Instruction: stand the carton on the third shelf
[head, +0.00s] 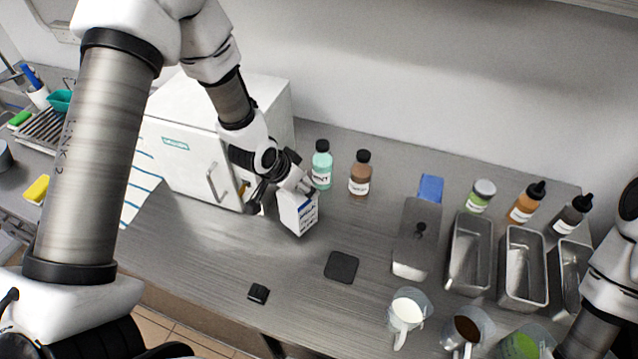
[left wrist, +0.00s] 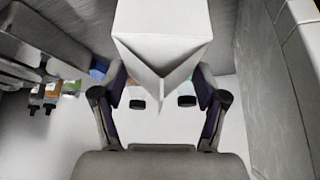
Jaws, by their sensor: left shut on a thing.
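My left gripper (head: 284,190) is shut on a white carton (head: 298,216) with dark print and a blue patch on its side. The carton hangs tilted, close to the worktop in front of the white freezer (head: 183,152); I cannot tell whether it touches the surface. In the left wrist view the carton (left wrist: 160,35) shows its pale folded end between the two fingers. The freezer's front with its handle (head: 216,184) faces me and looks closed. No shelf inside it is visible. My right gripper is out of view; only part of that arm shows at the right edge.
A teal bottle (head: 321,168) and a brown bottle (head: 360,175) stand behind the carton. A dark square mat (head: 341,267) and a small black object (head: 258,293) lie in front. Metal pans (head: 470,253), cups (head: 408,308) and more bottles crowd the right side.

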